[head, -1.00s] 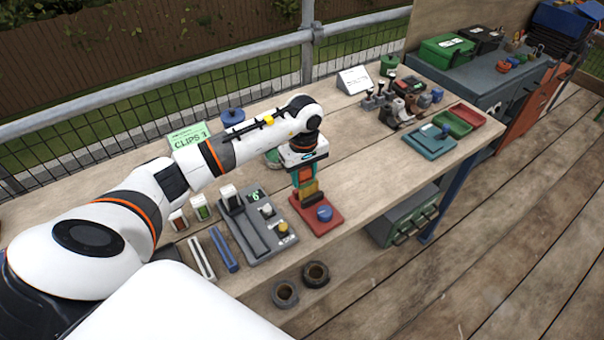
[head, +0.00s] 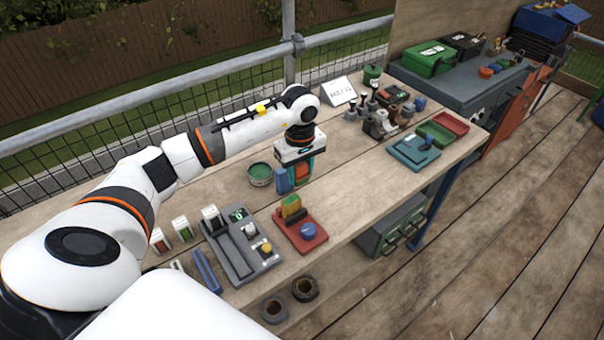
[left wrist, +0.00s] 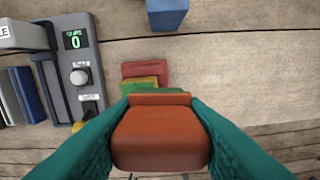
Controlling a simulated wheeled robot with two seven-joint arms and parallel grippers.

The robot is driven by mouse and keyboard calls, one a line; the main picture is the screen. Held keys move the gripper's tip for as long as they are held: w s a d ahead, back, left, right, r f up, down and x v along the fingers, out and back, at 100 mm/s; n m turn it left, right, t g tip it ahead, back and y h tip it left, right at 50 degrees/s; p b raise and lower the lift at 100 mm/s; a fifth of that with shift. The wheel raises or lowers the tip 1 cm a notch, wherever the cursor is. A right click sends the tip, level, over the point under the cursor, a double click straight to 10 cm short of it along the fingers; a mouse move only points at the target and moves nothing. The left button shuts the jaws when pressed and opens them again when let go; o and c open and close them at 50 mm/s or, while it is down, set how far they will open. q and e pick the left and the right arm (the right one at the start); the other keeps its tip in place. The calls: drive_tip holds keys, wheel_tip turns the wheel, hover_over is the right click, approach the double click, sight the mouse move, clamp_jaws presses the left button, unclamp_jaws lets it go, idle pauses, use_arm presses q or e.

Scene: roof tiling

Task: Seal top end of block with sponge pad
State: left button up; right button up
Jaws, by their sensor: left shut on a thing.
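My left gripper (head: 301,176) is shut on an orange-brown pad (left wrist: 160,137), which sits between its teal fingers. In the head view it is held up behind a yellow block with a green top (head: 292,207). That block stands upright in a red holder (head: 312,246) with a blue knob. The pad and block look apart in the head view. In the left wrist view the pad hides most of the block; its green and yellow edges show behind it. My right gripper is not in view.
A grey device with a green display (head: 243,250) stands left of the red holder. A blue block (head: 282,181) stands close beside my left gripper. A round green-topped tin (head: 260,175) is behind. Two dark rings lie near the front edge. Bare wood lies to the right.

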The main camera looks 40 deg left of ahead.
use_arm(q)
drive_tip(key=shift+w+r+p, duration=0.2)
drive_tip(key=shift+r+p, duration=0.2)
drive_tip(key=shift+r, duration=0.45)
drive_tip(key=shift+s+r, duration=0.15)
drive_tip(key=shift+r, duration=0.45)
